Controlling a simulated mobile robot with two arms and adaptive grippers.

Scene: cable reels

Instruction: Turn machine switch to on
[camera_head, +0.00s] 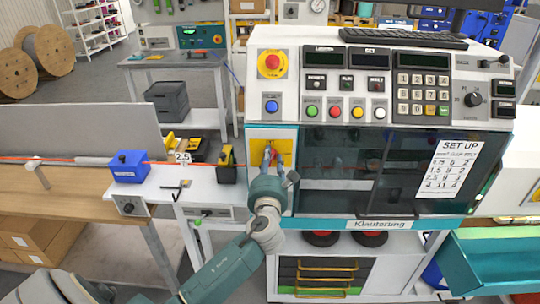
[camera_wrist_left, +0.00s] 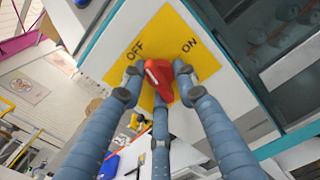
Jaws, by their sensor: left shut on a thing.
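The machine switch is a red knob (camera_wrist_left: 158,76) on a yellow plate (camera_wrist_left: 205,62) marked OFF and ON, seen close in the left wrist view. In the head view the yellow plate (camera_head: 258,145) sits on the machine's front, left of the dark window. My left gripper (camera_head: 270,157) is at the plate. In the left wrist view its fingers (camera_wrist_left: 158,80) are closed around the red knob, one on each side and one below. The knob's tip leans toward the OFF side. My right gripper is not in view.
The machine (camera_head: 300,210) has a control panel with several buttons above and a dark window (camera_head: 350,165) at right. A bench (camera_head: 75,215) with a blue box (camera_head: 129,166) and an orange cable stands at left. A teal tray (camera_head: 490,265) is at lower right.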

